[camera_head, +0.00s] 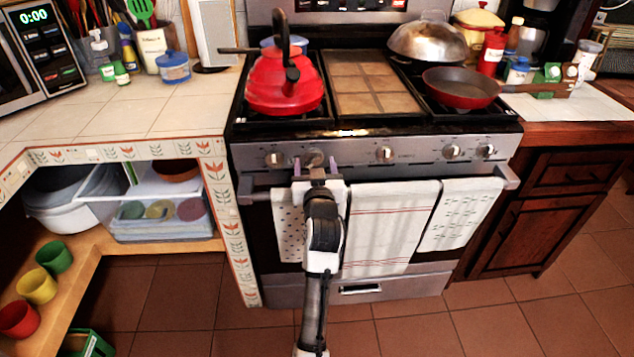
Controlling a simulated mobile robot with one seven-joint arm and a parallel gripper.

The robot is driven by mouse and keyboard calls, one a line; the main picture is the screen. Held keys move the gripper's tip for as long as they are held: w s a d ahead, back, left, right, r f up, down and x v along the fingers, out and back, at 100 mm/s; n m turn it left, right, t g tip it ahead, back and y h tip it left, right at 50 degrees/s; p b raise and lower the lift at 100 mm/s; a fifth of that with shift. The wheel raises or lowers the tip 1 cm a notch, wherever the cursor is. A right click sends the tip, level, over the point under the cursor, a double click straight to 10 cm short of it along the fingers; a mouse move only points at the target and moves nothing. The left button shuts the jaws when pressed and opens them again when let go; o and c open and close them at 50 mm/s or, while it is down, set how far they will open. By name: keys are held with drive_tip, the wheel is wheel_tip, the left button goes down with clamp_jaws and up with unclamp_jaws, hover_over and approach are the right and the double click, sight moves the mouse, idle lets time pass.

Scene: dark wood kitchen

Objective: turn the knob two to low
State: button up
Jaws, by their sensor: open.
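The stove's front panel carries a row of several silver knobs. The second knob from the left (314,157) sits just beyond my gripper (315,166). My gripper is open, with one finger at the left of this knob and one at its right. I cannot tell whether the fingers touch it. Its lower part is partly hidden by my gripper. The leftmost knob (274,159) is close to my left finger. The middle knob (385,154) and two knobs at the right (452,152) stand clear. The knob's setting is too small to read.
The oven handle (253,197) with hanging towels (388,228) lies just below the knobs, behind my arm. A red kettle (284,85) stands on the left burner. A red pan (461,87) and a domed lid (428,42) are at the right. The floor in front is clear.

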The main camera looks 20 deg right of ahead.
drive_tip(key=b+v, duration=0.1)
drive_tip(key=v, duration=1.2)
drive_tip(key=shift+b, duration=0.4)
